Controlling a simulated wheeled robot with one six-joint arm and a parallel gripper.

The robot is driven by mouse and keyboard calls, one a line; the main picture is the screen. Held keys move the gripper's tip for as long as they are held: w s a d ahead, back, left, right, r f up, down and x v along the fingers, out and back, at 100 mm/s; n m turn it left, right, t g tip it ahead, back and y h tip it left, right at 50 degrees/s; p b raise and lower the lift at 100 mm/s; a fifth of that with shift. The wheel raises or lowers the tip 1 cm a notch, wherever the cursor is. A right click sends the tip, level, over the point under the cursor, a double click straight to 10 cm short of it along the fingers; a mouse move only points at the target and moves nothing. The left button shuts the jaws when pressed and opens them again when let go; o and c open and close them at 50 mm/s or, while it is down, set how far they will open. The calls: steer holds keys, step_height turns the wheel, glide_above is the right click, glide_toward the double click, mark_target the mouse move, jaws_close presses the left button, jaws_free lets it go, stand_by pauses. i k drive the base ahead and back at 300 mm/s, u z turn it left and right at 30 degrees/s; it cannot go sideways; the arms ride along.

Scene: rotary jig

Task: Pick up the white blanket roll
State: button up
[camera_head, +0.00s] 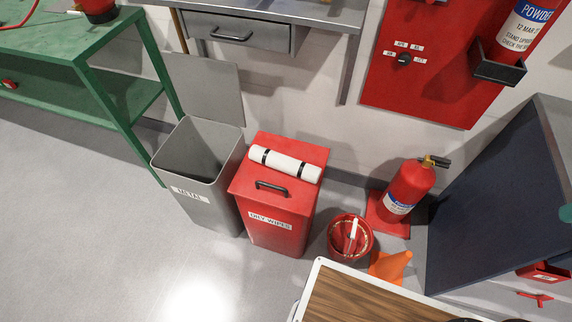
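The white blanket roll (285,164) lies on the lid of the red bin labelled "OILY WIPES" (277,216). It is a white cylinder with two black straps, one near each end. It lies across the lid behind the bin's dark handle, slanting down to the right. Nothing covers it. My gripper is not in view.
A grey open bin labelled "METAL" (190,190) stands left of the red bin. A red bucket (349,238), an orange cone (389,266) and a fire extinguisher (408,187) stand to the right. A wood-topped surface (360,299) is in front. The left floor is clear.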

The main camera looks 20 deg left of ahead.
mark_target(303, 170)
steer(key=u, duration=1.1)
steer(key=k, duration=0.5)
steer(key=z, duration=0.7)
steer(key=i, duration=0.8)
steer(key=u, duration=0.95)
